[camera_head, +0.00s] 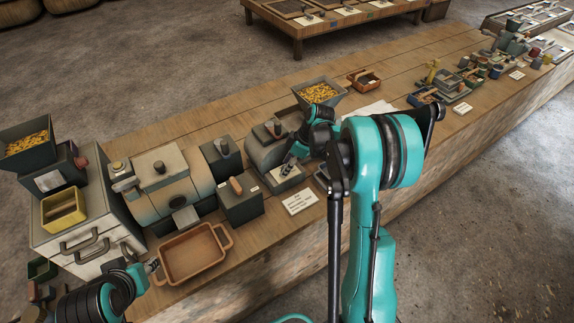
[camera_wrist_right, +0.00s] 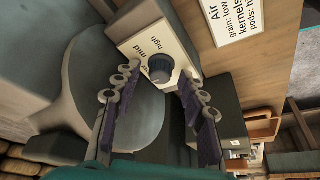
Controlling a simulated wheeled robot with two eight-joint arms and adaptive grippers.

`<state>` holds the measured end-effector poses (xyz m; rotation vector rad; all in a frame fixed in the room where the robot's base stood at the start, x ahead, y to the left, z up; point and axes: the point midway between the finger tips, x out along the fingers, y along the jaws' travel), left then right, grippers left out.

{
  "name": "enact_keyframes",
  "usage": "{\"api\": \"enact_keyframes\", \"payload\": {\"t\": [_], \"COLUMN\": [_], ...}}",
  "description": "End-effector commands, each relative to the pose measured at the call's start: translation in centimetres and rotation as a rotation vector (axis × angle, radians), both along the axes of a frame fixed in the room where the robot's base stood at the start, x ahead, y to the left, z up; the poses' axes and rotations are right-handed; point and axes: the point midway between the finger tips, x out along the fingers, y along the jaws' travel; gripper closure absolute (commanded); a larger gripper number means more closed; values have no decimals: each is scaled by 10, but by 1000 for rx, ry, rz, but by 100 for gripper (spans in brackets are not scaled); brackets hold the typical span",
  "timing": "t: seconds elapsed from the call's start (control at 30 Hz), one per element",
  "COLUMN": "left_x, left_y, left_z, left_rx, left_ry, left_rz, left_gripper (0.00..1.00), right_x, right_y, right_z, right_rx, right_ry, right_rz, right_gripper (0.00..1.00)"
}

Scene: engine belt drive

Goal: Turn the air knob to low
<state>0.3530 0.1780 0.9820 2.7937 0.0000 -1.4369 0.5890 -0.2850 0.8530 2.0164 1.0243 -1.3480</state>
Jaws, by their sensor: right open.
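The air knob (camera_wrist_right: 160,68) is a dark grey round knob on a pale panel (camera_wrist_right: 138,40) in the right wrist view. The words "high" and "mid" are readable on the panel. The low mark is not clearly visible, and I cannot tell exactly which mark the knob points to. My right gripper (camera_wrist_right: 158,86) is open, with one finger on each side of the knob; I cannot tell whether they touch it. In the head view my right gripper (camera_head: 290,163) is over the small panel box (camera_head: 285,180). My left gripper (camera_head: 153,265) is at the lower left beside a tray, its opening unclear.
A printed card (camera_wrist_right: 232,16) lies beside the panel. An orange-brown tray (camera_head: 193,255) is at the bench front. A hopper of yellow pieces (camera_head: 319,93) is behind my right arm.

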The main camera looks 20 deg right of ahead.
Motion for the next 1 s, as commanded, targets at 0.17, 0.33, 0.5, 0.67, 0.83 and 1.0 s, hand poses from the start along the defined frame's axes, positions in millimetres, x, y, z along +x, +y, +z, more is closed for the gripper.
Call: {"api": "enact_keyframes", "payload": {"t": [0.17, 0.33, 0.5, 0.67, 0.83, 1.0], "left_x": [0, 0, 0, 0, 0, 0], "left_y": [0, 0, 0, 0, 0, 0], "left_z": [0, 0, 0, 0, 0, 0], "left_rx": [0, 0, 0, 0, 0, 0], "left_ry": [0, 0, 0, 0, 0, 0], "left_rz": [0, 0, 0, 0, 0, 0], "left_gripper": [65, 65, 65, 65, 65, 65], "right_x": [-3, -11, -19, -24, -27, -27], "right_y": [-4, -15, -26, -34, -37, -37], "right_z": [12, 43, 78, 100, 110, 111], "right_rx": [0, 0, 0, 0, 0, 0], "right_ry": [0, 0, 0, 0, 0, 0], "right_rz": [-1, -2, -1, -1, 0, 0], "right_gripper": [58, 58, 58, 58, 58, 58]}}
